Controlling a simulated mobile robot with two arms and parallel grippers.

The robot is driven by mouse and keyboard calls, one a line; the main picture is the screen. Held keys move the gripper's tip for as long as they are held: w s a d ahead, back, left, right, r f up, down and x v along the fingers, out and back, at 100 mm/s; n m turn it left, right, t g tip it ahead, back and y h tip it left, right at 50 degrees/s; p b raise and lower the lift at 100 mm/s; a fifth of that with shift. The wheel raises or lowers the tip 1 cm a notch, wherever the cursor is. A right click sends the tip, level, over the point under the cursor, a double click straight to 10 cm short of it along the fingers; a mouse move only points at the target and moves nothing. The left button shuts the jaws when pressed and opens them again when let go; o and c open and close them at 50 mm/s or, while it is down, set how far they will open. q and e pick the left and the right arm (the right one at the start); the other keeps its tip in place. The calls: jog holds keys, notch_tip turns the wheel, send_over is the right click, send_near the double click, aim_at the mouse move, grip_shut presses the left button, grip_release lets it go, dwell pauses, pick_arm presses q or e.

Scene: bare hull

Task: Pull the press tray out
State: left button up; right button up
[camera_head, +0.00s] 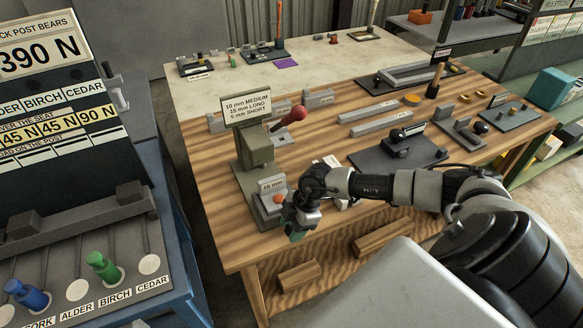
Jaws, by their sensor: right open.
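The press (254,150) is a grey block near the left edge of the wooden bench. It has a lever with a red knob (293,115) and a sign (246,107) reading 10 mm MEDIUM, 15 mm LONG, 5 mm SHORT. At its foot, toward me, is a small grey part that looks like the press tray (268,218), with a 15 mm label and an orange piece (279,198). My right gripper (296,234) is open, pointing down, just right of this part at the bench's front edge. I cannot tell whether they touch. My left gripper is out of view.
At left stands a blue-framed station (168,225) with a 390 N board and blue and green pegs (103,266). Grey bars, a dark plate (398,153) and small fixtures lie on the bench right of the press. Two wood blocks (299,276) sit below the bench top.

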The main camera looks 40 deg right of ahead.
jog(key=b+v, duration=0.2)
jog(key=v, duration=0.8)
jog(key=shift+s, duration=0.15)
